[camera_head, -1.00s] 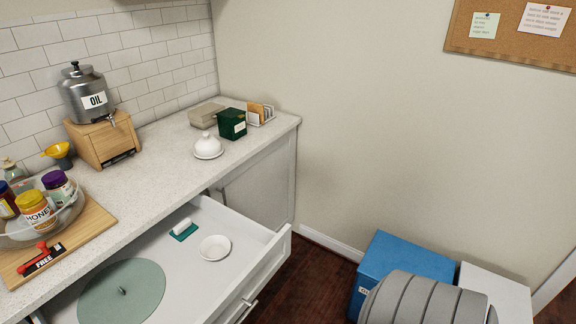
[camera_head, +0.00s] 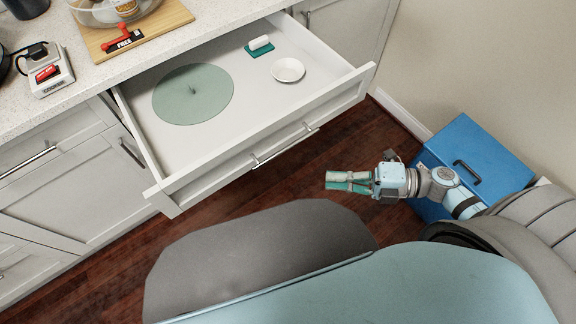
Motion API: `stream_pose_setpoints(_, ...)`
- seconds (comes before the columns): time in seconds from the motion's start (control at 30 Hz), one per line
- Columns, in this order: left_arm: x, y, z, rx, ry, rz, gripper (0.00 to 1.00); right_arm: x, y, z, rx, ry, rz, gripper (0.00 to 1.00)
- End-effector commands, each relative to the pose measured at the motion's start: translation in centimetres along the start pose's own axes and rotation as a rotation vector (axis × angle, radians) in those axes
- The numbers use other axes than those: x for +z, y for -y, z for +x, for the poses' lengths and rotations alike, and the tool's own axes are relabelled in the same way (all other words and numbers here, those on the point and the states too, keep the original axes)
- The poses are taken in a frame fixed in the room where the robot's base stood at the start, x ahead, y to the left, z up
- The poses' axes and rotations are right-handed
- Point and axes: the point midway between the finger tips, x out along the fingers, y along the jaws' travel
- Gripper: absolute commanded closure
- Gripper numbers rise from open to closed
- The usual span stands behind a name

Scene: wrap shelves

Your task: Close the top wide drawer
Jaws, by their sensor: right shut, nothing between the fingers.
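The top wide drawer (camera_head: 262,150) is pulled well out from under the counter. Its white front faces me and carries a long bar handle (camera_head: 285,146). Inside lie a round green lid (camera_head: 193,94), a small white dish (camera_head: 287,70) and a teal item with a white roll (camera_head: 259,46). My right gripper (camera_head: 330,181) is shut and empty. It points left, in front of the drawer's right part and apart from it. My left gripper is not in view.
A blue box (camera_head: 478,150) with a dark handle stands on the floor at the right, behind my right arm. Dark wood floor (camera_head: 300,175) is clear before the drawer.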

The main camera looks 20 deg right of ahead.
Motion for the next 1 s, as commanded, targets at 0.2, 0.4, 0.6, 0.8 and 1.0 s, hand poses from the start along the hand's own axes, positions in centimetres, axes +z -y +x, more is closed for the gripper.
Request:
stream_pose_setpoints(0.2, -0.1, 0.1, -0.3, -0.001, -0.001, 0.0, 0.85, 0.2, -0.5, 4.2, 0.01, 0.008, 0.002, 1.0)
stream_pose_setpoints(0.4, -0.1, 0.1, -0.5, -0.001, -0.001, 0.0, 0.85, 0.3, -0.5, 8.6, 0.011, 0.01, 0.006, 1.0)
stream_pose_setpoints(0.6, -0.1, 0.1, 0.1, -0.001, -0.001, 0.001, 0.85, 2.4, -0.3, 11.0, 0.007, 0.011, 0.005, 1.0)
stream_pose_setpoints(0.8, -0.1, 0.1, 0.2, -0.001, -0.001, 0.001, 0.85, 3.1, -0.3, 11.8, 0.005, 0.01, 0.008, 1.0)
stream_pose_setpoints(1.0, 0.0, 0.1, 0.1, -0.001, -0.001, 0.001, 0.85, 3.1, -0.3, 11.8, 0.005, 0.01, 0.008, 1.0)
